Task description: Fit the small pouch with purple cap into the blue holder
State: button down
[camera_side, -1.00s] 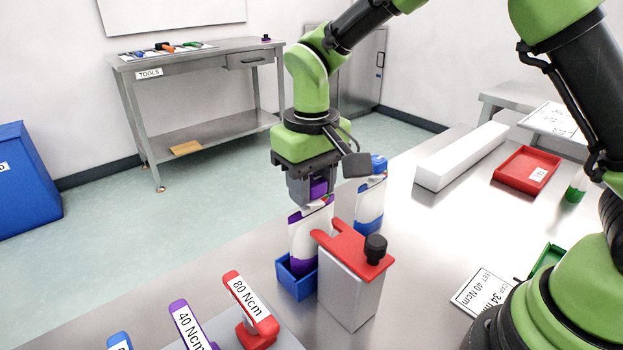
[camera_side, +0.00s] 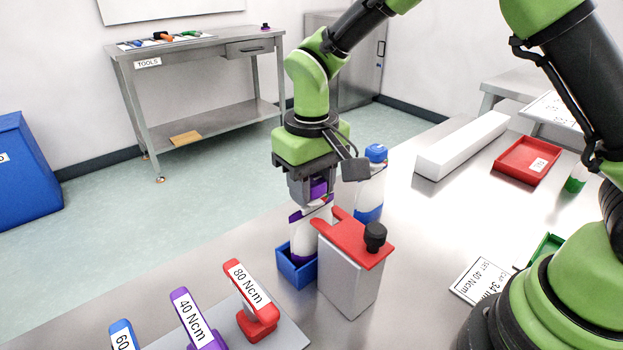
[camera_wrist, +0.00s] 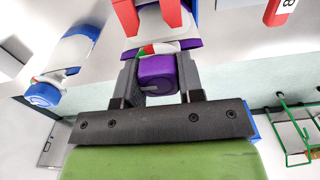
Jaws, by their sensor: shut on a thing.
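The white pouch (camera_side: 305,243) with the purple cap (camera_side: 318,187) hangs upright below my gripper (camera_side: 316,190). My gripper is shut on the purple cap, which also shows between the fingers in the wrist view (camera_wrist: 157,75). The pouch's lower end is at the open top of the blue holder (camera_side: 297,282) and appears to be inside it. The holder's front wall hides its bottom end, so I cannot tell whether it rests on the floor of the holder.
A grey block with a red forked top (camera_side: 354,241) and black knob stands just right of the holder. A blue-capped pouch (camera_side: 370,190) stands behind. Red (camera_side: 250,302), purple (camera_side: 196,322) and blue (camera_side: 123,336) torque tools are at front left. A red tray (camera_side: 527,159) is at back right.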

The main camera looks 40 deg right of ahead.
jog(key=shift+f, duration=0.25)
jog(key=c, duration=0.7)
grip_release()
jog(key=shift+o, duration=0.2)
jog(key=shift+r, duration=3.5)
jog(key=s+d+r+m+t+y, duration=0.25)
jog(key=s+d+r, duration=0.25)
jog(key=s+r, duration=0.45)
jog(key=s+d+m+t, duration=0.1)
jog(key=s+t, duration=0.3)
jog(key=s, duration=0.5)
jog(key=shift+s+d+r+t, duration=0.25)
jog(key=shift+d+t, duration=0.1)
jog(key=shift+d, duration=0.3)
